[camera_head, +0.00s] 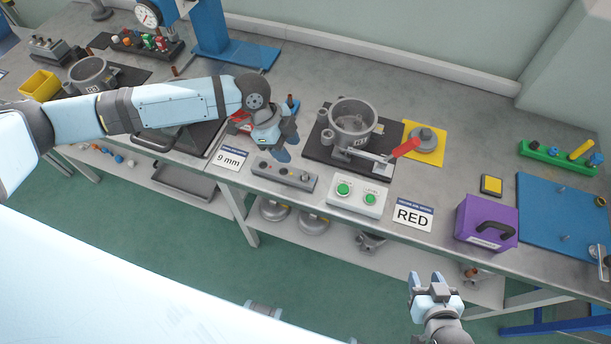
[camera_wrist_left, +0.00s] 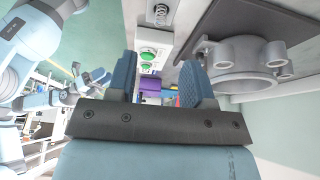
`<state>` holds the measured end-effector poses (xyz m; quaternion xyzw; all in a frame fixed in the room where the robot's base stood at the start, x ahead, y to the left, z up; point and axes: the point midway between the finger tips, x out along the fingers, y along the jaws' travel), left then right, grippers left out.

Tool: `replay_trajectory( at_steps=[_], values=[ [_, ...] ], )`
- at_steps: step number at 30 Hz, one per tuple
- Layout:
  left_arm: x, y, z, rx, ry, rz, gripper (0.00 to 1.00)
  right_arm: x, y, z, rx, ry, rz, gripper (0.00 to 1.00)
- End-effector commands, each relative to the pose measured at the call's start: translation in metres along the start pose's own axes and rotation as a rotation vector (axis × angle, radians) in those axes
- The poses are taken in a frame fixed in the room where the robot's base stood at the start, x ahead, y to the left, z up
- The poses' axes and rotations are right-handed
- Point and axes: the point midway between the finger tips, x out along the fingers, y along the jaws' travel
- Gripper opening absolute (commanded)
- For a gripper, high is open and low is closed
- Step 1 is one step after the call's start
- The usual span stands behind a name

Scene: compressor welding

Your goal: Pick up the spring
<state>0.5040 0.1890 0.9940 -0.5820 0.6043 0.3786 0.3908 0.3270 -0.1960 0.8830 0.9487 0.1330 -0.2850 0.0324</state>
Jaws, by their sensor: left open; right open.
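A small dark coil spring (camera_wrist_left: 160,13) stands on a grey block at the top of the left wrist view. It appears as a small upright piece (camera_head: 305,176) at the right part of the grey block (camera_head: 276,172) in the head view. My left gripper (camera_head: 287,143) is open and empty, just behind the block and to the left of the pot-shaped housing. Its spread fingers also show in the left wrist view (camera_wrist_left: 160,82), with the spring outside the gap between them. My right gripper (camera_head: 425,282) is open and empty in front of the bench edge.
A grey metal housing (camera_head: 352,118) stands on a dark mat right of my left gripper. A box with two green buttons (camera_head: 357,198), a RED sign (camera_head: 413,217) and a 9 mm sign (camera_head: 230,159) line the front. A purple box (camera_head: 486,220) is further right.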

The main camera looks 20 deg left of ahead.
Motion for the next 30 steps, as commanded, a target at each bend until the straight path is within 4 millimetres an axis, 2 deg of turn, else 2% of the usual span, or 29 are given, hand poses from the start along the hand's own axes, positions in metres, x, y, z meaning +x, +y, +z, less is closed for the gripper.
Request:
replay_trajectory(
  at_steps=[3, 6, 14, 21, 30],
  values=[
    [0.023, 0.000, -0.001, 0.000, 0.000, 0.001, 0.47, -0.002, 0.000, -0.004, 0.000, 0.002, 0.001, 0.45],
    [0.037, -0.001, -0.001, -0.001, 0.001, -0.001, 0.47, -0.003, 0.001, -0.005, 0.000, 0.003, 0.003, 0.45],
    [0.057, 0.000, -0.002, -0.001, 0.001, -0.001, 0.47, -0.006, 0.002, -0.008, -0.001, -0.001, 0.006, 0.45],
    [0.092, 0.000, -0.002, -0.001, 0.001, -0.002, 0.47, -0.012, 0.003, -0.016, 0.000, 0.001, 0.011, 0.45],
    [0.100, -0.001, 0.000, -0.001, 0.000, -0.004, 0.47, -0.012, 0.004, -0.015, 0.001, 0.000, 0.012, 0.45]
  ],
)
